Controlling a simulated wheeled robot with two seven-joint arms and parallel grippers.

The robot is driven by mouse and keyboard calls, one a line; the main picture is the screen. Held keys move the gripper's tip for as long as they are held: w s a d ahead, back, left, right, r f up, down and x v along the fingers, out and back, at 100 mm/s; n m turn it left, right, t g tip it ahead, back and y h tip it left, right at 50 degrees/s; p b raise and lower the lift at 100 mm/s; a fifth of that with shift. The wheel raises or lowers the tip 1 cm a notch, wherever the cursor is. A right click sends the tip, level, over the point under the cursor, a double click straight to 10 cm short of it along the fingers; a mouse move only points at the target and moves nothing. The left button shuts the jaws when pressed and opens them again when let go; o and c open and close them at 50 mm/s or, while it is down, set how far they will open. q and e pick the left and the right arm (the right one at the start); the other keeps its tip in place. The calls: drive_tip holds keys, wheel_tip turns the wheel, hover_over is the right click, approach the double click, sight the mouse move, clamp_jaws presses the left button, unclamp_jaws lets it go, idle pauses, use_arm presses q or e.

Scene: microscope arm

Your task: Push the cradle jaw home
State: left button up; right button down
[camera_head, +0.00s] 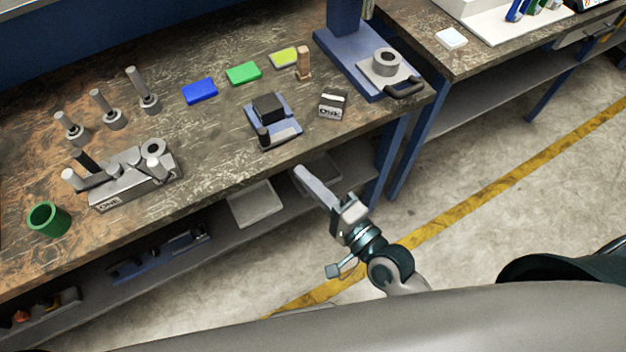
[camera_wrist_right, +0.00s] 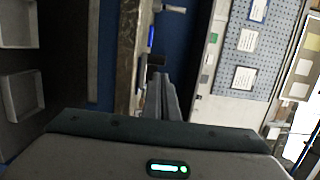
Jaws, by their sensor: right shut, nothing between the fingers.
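A small blue cradle (camera_head: 286,130) sits near the front edge of the bench. A dark block (camera_head: 268,106) sits on it, and a black upright knob (camera_head: 264,137) stands at its front corner. I cannot tell for sure which part is the jaw or how far in it sits. A grey block with dark lettering (camera_head: 332,104) lies just right of the cradle, apart from it. My right gripper (camera_head: 300,172) is shut and empty, in front of the bench edge and clear of the cradle. Its fingers (camera_wrist_right: 170,98) also show in the right wrist view. My left gripper is out of view.
Blue (camera_head: 199,91), green (camera_head: 243,74) and yellow (camera_head: 285,58) pads lie behind the cradle. A grey fixture (camera_head: 135,180), several metal posts and a green cup (camera_head: 48,219) stand left. A blue stand (camera_head: 345,65) is at the back right. Trays (camera_head: 254,204) lie on the shelf below.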

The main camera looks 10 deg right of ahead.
drive_tip(key=p, duration=0.3)
approach(271, 144)
drive_tip(key=w+a+r, duration=0.2)
drive_tip(key=w, duration=0.1)
drive_tip(key=w+a+r, duration=0.1)
drive_tip(key=shift+w+a+r, duration=0.15)
drive_tip(key=shift+w+a, duration=0.15)
drive_tip(key=shift+w, duration=0.05)
drive_tip(key=shift+w+a, duration=0.1)
drive_tip(key=shift+w, duration=0.1)
drive_tip(key=shift+w, duration=0.1)
drive_tip(key=shift+w+d+x, duration=0.1)
drive_tip(key=shift+d+x, duration=0.1)
drive_tip(key=shift+x, duration=0.7)
drive_tip(key=shift+w+d+x, duration=0.1)
drive_tip(key=shift+d+x, duration=0.05)
drive_tip(key=shift+x, duration=0.8)
